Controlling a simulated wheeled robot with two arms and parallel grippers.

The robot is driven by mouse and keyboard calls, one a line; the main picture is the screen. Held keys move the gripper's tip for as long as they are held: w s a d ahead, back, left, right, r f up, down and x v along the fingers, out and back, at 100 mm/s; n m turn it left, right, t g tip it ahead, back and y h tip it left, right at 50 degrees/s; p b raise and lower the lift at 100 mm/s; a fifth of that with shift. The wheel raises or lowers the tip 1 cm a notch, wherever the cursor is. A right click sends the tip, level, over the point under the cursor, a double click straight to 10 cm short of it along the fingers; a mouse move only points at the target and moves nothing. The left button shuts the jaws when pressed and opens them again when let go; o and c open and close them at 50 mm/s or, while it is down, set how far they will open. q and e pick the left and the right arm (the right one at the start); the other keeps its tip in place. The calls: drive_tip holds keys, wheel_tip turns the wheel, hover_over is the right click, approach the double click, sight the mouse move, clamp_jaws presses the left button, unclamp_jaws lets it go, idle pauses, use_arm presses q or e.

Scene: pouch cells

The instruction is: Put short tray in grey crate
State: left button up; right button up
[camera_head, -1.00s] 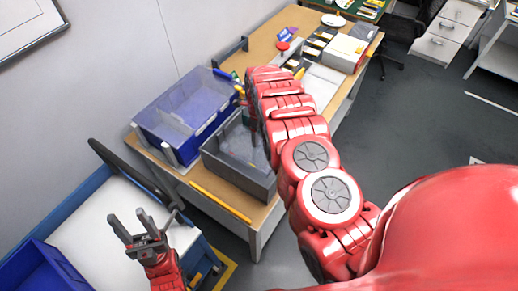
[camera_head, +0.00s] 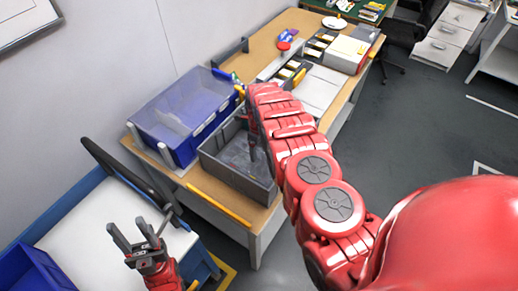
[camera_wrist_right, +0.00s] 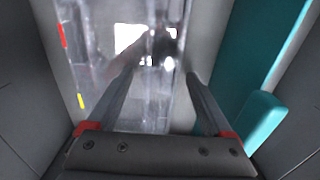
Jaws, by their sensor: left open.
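The grey crate (camera_head: 237,184) stands on the wooden table, right of the blue bin. Clear, shiny material (camera_head: 236,147) shows inside it, seemingly the short tray; its outline is hard to make out. My right gripper (camera_head: 256,155) reaches down into the crate, partly hidden by my arm. In the right wrist view, its two fingers (camera_wrist_right: 161,76) are apart, with a blurred clear surface (camera_wrist_right: 150,110) beyond and between them. I cannot tell whether they touch it. My left gripper (camera_head: 124,224) is open and empty, over the white surface left of the table.
A blue bin (camera_head: 180,150) with clear upper walls stands directly left of the crate. A teal part (camera_wrist_right: 262,60) is close to the right finger. White boxes (camera_head: 345,52) and dark trays sit at the table's far end. A blue crate (camera_head: 30,272) is at lower left.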

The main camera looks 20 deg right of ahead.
drive_tip(key=shift+r, duration=0.15)
wheel_tip(320, 180, up, 12)
drive_tip(key=p, duration=0.7)
drive_tip(key=shift+p, duration=0.4)
